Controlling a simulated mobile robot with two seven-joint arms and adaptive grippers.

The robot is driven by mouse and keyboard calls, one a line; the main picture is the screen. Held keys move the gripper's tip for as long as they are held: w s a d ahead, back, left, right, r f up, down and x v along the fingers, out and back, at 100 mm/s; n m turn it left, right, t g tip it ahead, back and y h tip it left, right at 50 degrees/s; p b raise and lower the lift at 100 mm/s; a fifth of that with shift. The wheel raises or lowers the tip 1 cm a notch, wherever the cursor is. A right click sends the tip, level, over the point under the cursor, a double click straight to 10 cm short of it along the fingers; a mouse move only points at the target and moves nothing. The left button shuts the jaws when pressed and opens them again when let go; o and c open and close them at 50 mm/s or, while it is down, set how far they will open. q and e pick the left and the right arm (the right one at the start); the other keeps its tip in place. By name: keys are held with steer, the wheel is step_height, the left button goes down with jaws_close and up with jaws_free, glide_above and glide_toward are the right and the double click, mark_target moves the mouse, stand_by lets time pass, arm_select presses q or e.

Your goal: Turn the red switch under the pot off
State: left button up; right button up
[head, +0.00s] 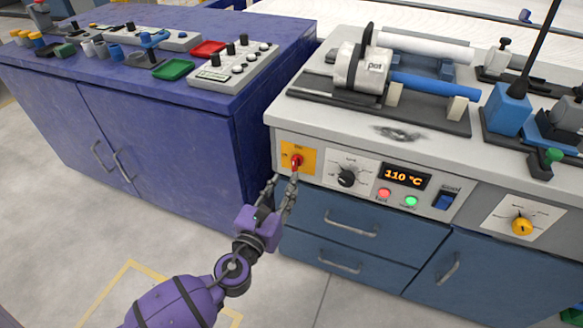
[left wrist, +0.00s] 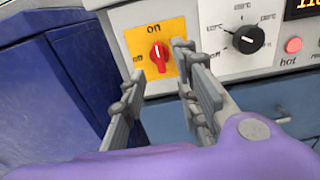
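The red switch (head: 297,161) is a small rotary knob on a yellow plate (head: 288,153) at the left end of the white front panel. In the left wrist view the red knob (left wrist: 159,53) points up towards the "on" label, and an "off" label is at its left. My left gripper (head: 283,186) is just in front of and below the knob. Its two fingers are apart and nothing is between them. In the left wrist view the fingers (left wrist: 155,72) reach towards the plate, with the right finger close to its right edge. My right gripper is in neither view.
A black dial (head: 346,178), a display (head: 404,177) reading 110 °C, red and green buttons and a blue rocker switch (head: 445,200) sit right of the knob. A pipe fixture (head: 372,80) with a "pot" label is on the bench top. A purple-blue cabinet (head: 190,150) stands at left.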

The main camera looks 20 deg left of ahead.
mark_target(294, 167)
arm_select(q)
steer(key=w, duration=0.5)
steer(key=shift+w+d, duration=0.1)
steer(key=shift+w, duration=0.2)
steer(key=shift+w+f, duration=0.1)
steer(key=shift+w, duration=0.5)
jaws_close()
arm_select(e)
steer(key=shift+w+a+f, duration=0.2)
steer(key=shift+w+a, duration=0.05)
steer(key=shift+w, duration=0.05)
